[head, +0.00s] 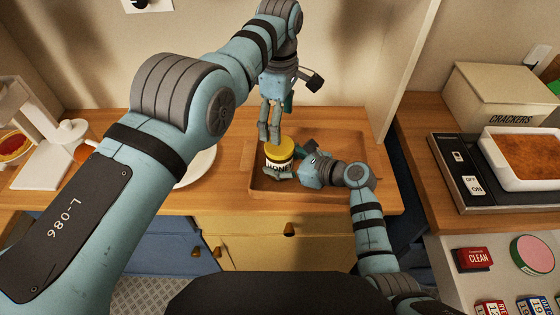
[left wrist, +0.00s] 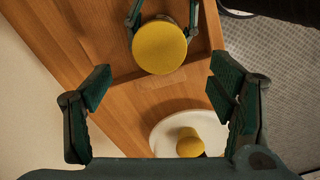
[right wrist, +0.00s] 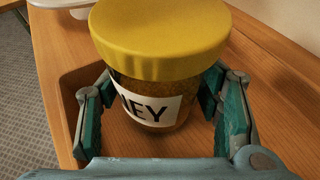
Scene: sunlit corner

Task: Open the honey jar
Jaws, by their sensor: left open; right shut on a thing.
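The honey jar (head: 278,162) stands upright in a shallow wooden tray (head: 340,186), its white label partly showing. Its yellow lid (head: 279,148) is on top; the lid also shows from above in the left wrist view (left wrist: 159,47). My right gripper (head: 290,174) is shut on the jar's body from the side; the right wrist view shows its fingers (right wrist: 160,105) on both sides of the glass below the lid. My left gripper (head: 270,128) points down just above the lid, open and empty; its spread fingers (left wrist: 158,95) show in the left wrist view.
A white plate (head: 198,165) stands left of the tray, with a yellow-topped thing on it in the left wrist view (left wrist: 190,145). A crackers box (head: 505,95) and a baking dish (head: 525,155) are on the right counter. The tray's right part is clear.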

